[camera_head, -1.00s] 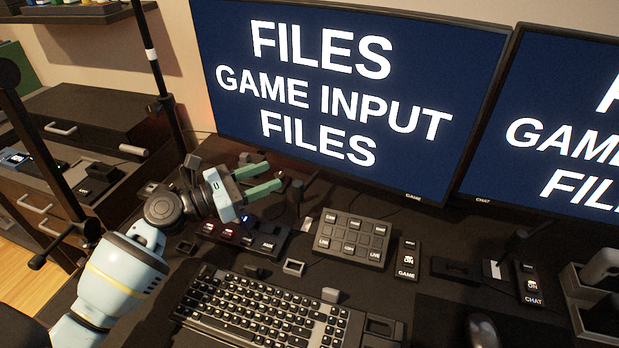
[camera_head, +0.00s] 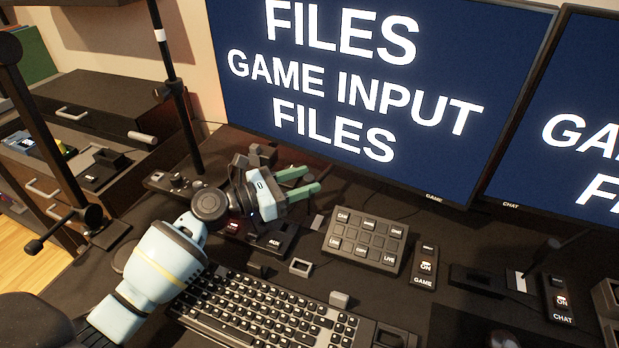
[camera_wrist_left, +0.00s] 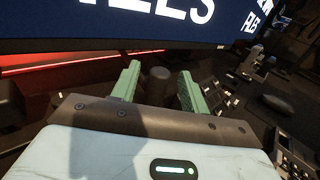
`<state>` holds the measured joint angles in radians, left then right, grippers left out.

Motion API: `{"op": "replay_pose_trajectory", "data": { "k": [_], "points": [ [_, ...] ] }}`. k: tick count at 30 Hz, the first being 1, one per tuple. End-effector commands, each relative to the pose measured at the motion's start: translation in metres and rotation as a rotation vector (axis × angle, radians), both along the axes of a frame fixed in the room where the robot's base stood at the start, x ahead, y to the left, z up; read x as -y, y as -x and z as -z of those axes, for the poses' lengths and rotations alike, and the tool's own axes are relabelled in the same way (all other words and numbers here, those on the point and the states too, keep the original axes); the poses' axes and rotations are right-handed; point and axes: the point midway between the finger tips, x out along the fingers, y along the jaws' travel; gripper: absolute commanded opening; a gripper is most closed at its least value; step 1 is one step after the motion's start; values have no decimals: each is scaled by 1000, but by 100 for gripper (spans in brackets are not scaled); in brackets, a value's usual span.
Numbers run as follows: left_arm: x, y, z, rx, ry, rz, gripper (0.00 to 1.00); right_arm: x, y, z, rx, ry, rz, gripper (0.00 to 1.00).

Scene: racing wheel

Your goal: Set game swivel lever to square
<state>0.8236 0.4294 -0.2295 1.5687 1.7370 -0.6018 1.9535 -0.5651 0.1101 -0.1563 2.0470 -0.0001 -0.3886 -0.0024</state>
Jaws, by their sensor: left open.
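My left gripper (camera_head: 312,179) is open, its two green fingers pointing right and hanging in front of the lower left edge of the big monitor. In the left wrist view the fingers of the left gripper (camera_wrist_left: 158,86) stand apart, with a dark round-topped post (camera_wrist_left: 158,73) showing between and beyond them. This may be the game swivel lever; I cannot tell for sure, nor whether it touches a finger. In the head view that lever is mostly hidden by the gripper. The "GAME" switch box (camera_head: 425,267) reads ON. My right gripper is not in view.
A button pad (camera_head: 365,240) and keyboard (camera_head: 265,315) lie in front of the monitor (camera_head: 355,90). An AUX switch box (camera_head: 278,240) sits under my left wrist. A thin dark lever (camera_head: 541,252) stands by the CHAT box (camera_head: 559,299). A black pole (camera_head: 180,90) rises at left.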

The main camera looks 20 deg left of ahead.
Motion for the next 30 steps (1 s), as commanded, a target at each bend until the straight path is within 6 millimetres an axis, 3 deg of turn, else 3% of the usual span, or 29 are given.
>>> {"op": "replay_pose_trajectory", "data": {
  "k": [6, 15, 25, 30],
  "points": [
    [13, -13, 0, 1, -1, 0, 45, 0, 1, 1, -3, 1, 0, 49],
    [14, -14, 0, -1, -1, 0, 45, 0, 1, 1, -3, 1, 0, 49],
    [14, -14, 0, -1, -1, 0, 2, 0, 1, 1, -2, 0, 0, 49],
    [14, -14, 0, -1, -1, 0, 0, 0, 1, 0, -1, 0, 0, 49]
  ]
}}
